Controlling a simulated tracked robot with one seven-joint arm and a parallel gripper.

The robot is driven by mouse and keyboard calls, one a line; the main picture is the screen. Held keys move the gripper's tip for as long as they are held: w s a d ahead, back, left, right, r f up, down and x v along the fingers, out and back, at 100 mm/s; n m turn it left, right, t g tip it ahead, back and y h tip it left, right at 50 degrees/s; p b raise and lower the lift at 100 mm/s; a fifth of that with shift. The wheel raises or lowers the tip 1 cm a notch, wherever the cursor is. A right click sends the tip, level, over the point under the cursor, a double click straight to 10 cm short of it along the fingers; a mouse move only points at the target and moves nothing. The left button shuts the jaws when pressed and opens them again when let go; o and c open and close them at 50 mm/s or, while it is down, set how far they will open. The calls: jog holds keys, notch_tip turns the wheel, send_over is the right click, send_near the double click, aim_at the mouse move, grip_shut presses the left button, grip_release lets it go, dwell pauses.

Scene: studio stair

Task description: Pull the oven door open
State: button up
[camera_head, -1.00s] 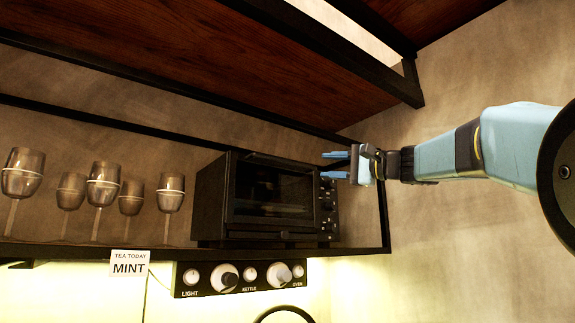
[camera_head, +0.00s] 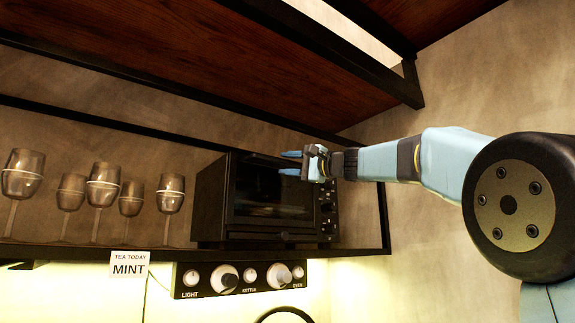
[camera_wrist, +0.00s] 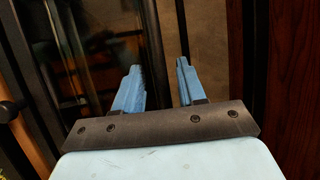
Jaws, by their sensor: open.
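The black oven (camera_head: 210,205) stands on a shelf, and its door (camera_head: 262,212) with a dark glass window looks closed. The door glass also shows in the wrist view (camera_wrist: 98,35), turned on its side. My gripper (camera_head: 290,163) is open, its two blue fingers pointing left in front of the upper right of the door. In the wrist view my gripper (camera_wrist: 159,70) has a long dark bar (camera_wrist: 150,45) running between its fingers, nearer one of them. This looks like the handle or top edge of the door. I cannot tell whether the fingers touch it.
Several glasses (camera_head: 103,185) stand left of the oven. A wooden shelf (camera_head: 180,75) with a black frame hangs above. Below are a MINT card (camera_head: 129,264) and a knob panel (camera_head: 240,278). The black shelf post (camera_head: 384,215) is right of the oven; bare wall lies beyond.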

jog(key=shift+w+a+r, duration=0.1)
jog(key=shift+w+a, duration=0.1)
jog(key=shift+a, duration=0.1)
grip_shut()
dwell(0.5)
